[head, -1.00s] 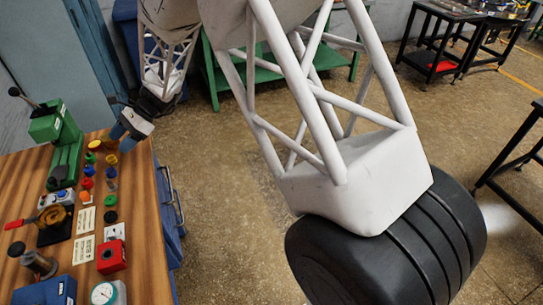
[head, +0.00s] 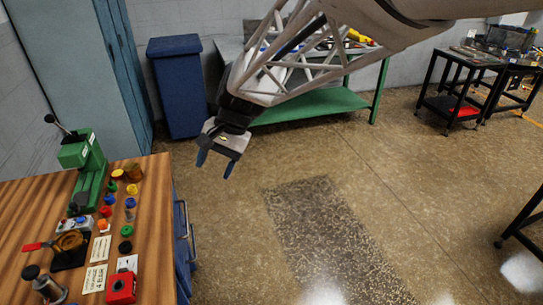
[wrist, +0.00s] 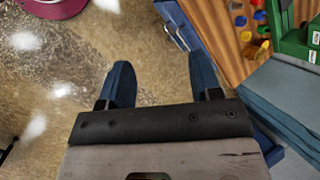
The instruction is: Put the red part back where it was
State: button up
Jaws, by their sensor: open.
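My gripper (head: 215,164) is open and empty in the head view, hanging over the floor to the right of the wooden bench (head: 40,205). Its two blue fingers are spread apart in the wrist view (wrist: 163,72). Several red things are on the bench: a small red round part (head: 105,211) among coloured parts, a red box with a dark round top (head: 121,288) near the front, and a red paddle-like handle (head: 34,246) at the left. I cannot tell which one the task means.
A green press (head: 85,165) stands at the bench's back. A blue bin (head: 178,85) and green table (head: 310,105) stand behind. Floor right of the bench is clear.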

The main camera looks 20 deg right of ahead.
jog(key=s+d+n+t+h, duration=0.2)
jog(key=s+d, duration=0.5)
jog(key=s, duration=0.2)
jog(key=s+d+r+n+t+h, duration=0.1)
jog(key=s+d+n+h, duration=0.2)
jog(key=s+d, duration=0.4)
jog(key=s, duration=0.2)
jog(key=shift+s+r+t, duration=0.3)
jog(key=shift+s+t, duration=0.1)
